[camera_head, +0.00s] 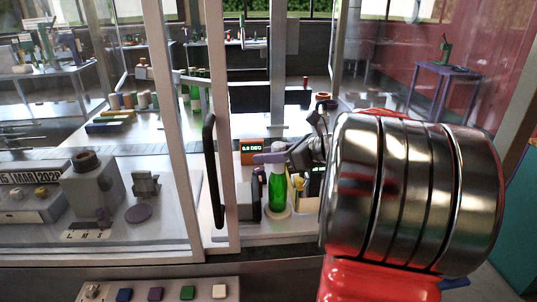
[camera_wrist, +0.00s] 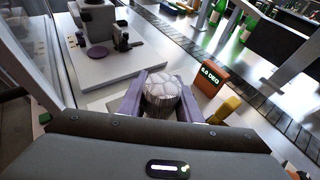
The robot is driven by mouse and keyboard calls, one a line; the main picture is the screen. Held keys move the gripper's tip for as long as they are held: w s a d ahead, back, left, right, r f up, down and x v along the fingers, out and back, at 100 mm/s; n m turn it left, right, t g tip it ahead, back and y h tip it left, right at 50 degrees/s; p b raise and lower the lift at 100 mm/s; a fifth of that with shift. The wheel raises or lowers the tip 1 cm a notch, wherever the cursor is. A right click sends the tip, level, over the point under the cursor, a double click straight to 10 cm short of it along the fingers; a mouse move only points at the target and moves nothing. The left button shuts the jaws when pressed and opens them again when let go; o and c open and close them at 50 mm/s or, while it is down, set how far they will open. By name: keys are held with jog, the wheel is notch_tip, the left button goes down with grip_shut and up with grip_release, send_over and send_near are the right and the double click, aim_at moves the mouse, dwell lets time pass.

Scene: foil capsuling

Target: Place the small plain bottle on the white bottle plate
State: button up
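The small plain bottle (camera_head: 277,190) is green and upright in the head view. My gripper (camera_head: 272,157) has purple fingers at its top. In the wrist view, a pale, faceted, foil-like top (camera_wrist: 162,90) lies between the two fingers (camera_wrist: 162,78), which appear to press on both sides. The bottle's green body is hidden below it there.
An orange box with a green digital readout (camera_head: 252,151) stands behind the bottle; it also shows in the wrist view (camera_wrist: 212,75). A yellow item (camera_head: 298,187) is close on the right. A black door handle (camera_head: 212,170) and glass panels stand left. Several green bottles (camera_head: 194,90) stand farther back.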

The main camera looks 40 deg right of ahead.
jog(key=o, duration=0.4)
jog(key=shift+c, duration=0.2)
jog(key=shift+r, duration=0.1)
jog(key=v, duration=1.2)
dwell(0.5)
